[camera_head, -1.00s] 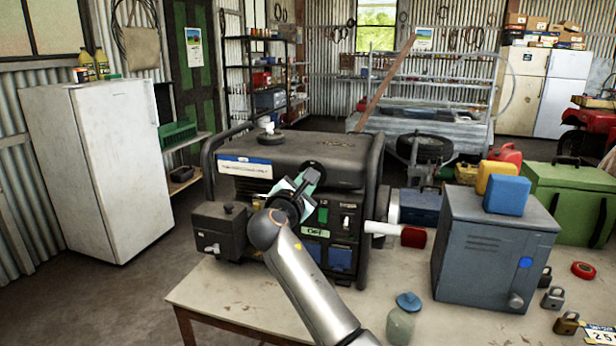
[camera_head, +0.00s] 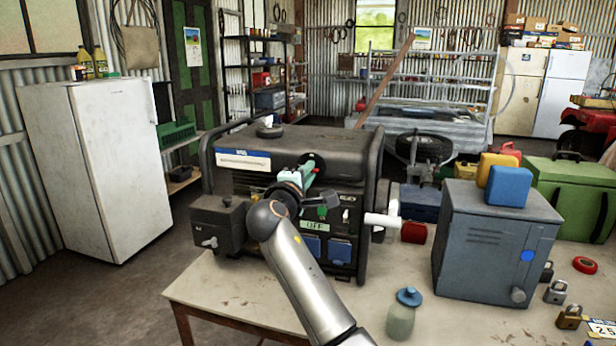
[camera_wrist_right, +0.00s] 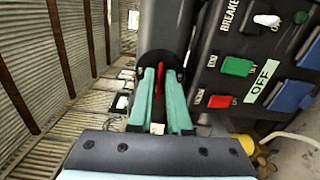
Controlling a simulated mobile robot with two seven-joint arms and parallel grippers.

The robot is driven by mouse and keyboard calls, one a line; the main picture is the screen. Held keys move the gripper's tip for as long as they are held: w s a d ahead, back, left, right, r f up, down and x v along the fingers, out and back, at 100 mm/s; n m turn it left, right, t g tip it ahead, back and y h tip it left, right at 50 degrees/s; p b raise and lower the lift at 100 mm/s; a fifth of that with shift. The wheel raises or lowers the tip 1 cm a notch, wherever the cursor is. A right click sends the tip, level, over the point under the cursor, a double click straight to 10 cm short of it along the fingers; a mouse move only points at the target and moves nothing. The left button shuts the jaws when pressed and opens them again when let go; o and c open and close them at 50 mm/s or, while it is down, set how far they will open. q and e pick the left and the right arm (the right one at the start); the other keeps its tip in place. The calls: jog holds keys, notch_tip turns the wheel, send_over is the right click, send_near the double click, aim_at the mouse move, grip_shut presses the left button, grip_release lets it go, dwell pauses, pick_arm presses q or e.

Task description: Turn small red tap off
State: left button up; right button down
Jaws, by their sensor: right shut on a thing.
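The small red tap (camera_wrist_right: 158,82) shows as a narrow red piece between the two green fingers in the right wrist view. It sits in front of a dark round recess at the side of the generator panel. My right gripper (camera_wrist_right: 162,102) is shut on it, with a finger on either side. In the head view my right gripper (camera_head: 308,172) is against the front of the black generator (camera_head: 325,140), and the tap is hidden there by the gripper and wrist. My left gripper is not in view.
Beside the fingers, the panel has a green switch (camera_wrist_right: 236,67), a red button (camera_wrist_right: 220,101) and an OFF label (camera_wrist_right: 262,82). The generator stands on a table (camera_head: 215,290). A glass jar (camera_head: 401,318) and a grey metal cabinet (camera_head: 490,245) stand to the right.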

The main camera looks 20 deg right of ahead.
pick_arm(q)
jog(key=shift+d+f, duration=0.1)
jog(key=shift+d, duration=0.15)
pick_arm(e)
jog(key=shift+f+m, duration=0.1)
jog(key=shift+m, duration=0.3)
jog(key=c, duration=0.9)
grip_release()
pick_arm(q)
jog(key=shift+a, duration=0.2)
pick_arm(e)
jog(key=shift+o, duration=0.2)
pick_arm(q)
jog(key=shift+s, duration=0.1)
